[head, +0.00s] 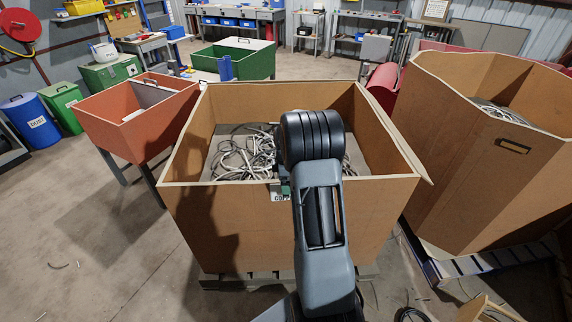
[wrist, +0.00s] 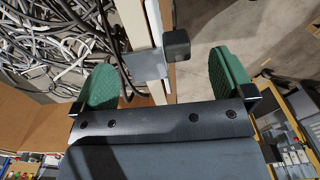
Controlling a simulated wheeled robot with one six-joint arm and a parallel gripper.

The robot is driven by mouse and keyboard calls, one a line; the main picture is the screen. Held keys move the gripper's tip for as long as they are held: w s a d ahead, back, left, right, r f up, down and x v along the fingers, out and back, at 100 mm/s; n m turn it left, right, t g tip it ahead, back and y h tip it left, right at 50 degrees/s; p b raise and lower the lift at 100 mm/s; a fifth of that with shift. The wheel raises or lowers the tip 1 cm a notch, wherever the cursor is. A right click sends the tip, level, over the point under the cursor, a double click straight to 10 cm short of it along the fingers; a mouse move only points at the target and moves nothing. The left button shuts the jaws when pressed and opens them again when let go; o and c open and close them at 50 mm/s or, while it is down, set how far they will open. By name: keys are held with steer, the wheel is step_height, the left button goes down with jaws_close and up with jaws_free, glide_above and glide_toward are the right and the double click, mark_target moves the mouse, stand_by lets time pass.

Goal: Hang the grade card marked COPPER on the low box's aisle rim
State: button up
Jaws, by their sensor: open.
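The low box (head: 265,235) is an open brown carton in the middle of the head view. The COPPER card (head: 279,197) shows as a white piece with part of its lettering at the near rim, partly hidden by my arm. In the wrist view a grey metal hanger (wrist: 149,65) with a black knob (wrist: 176,44) sits across the pale box rim (wrist: 137,22). My gripper (wrist: 163,64) is open, its green fingers standing apart on either side of the hanger and knob, touching neither. The card's face is hidden in the wrist view.
Tangled grey cables (head: 237,158) lie inside the low box, close to one finger. A taller carton (head: 478,165) stands on a pallet to the right. An orange bin (head: 134,123) stands at the left.

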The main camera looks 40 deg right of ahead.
step_height(320, 180, up, 12)
steer(key=shift+b, duration=0.4)
steer(key=s+a+r+m+t, duration=0.2)
steer(key=s+a+m, duration=0.3)
steer(key=s+a, duration=0.4)
steer(key=s+a+r+m+t, duration=0.2)
steer(key=s+a+m, duration=0.4)
steer(key=s+a, duration=0.4)
steer(key=shift+a+r+m, duration=0.15)
steer(key=shift+a+m, duration=0.15)
steer(key=shift+a, duration=1.05)
